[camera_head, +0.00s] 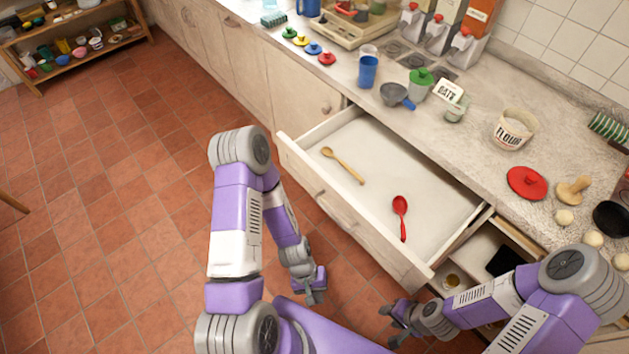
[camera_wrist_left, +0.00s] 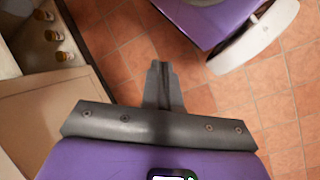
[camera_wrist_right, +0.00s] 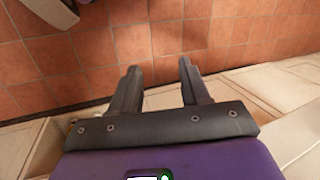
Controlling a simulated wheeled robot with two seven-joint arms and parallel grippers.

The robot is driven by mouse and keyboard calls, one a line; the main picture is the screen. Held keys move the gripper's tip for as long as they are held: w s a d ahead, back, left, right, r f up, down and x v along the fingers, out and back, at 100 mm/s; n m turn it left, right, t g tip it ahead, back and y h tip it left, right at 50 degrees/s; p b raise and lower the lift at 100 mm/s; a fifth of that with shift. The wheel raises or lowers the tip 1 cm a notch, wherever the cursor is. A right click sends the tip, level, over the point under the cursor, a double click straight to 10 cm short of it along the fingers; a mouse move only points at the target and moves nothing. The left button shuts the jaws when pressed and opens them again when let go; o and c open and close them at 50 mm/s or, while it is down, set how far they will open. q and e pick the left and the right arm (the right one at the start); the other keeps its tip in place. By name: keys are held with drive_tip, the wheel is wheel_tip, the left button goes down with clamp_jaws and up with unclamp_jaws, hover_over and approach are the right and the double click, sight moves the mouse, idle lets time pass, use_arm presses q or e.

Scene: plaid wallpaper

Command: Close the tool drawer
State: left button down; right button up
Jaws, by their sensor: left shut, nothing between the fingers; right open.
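The tool drawer (camera_head: 357,225) is pulled out from under the counter, with its front panel toward me. A wooden spoon (camera_head: 344,166) and a red spoon (camera_head: 401,217) lie inside on its pale bottom. My left gripper (camera_head: 314,297) is shut and empty, low over the floor in front of the drawer front and apart from it. In the left wrist view its fingers (camera_wrist_left: 162,80) are together over the floor tiles. My right gripper (camera_head: 388,322) is open and empty, near the drawer's right front corner and below it. Its parted fingers show in the right wrist view (camera_wrist_right: 160,75).
An open compartment (camera_head: 478,262) lies right of the drawer. The tiled floor (camera_head: 110,210) at left is clear.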

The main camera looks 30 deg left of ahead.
use_arm(q)
drive_tip(key=s+r+n+g+h+p, duration=0.1)
drive_tip(key=s+r+n+h, duration=0.25)
drive_tip(key=n, duration=0.25)
drive_tip(key=n+t+y+p, duration=0.1)
drive_tip(key=n+t+p, duration=0.1)
drive_tip(key=n+t, duration=1.8)
approach(319, 189)
drive_tip(key=shift+y, duration=0.25)
drive_tip(key=b+x, duration=0.1)
drive_tip(key=x, duration=0.6)
drive_tip(key=shift+r+b, duration=0.1)
drive_tip(key=shift+b, duration=0.25)
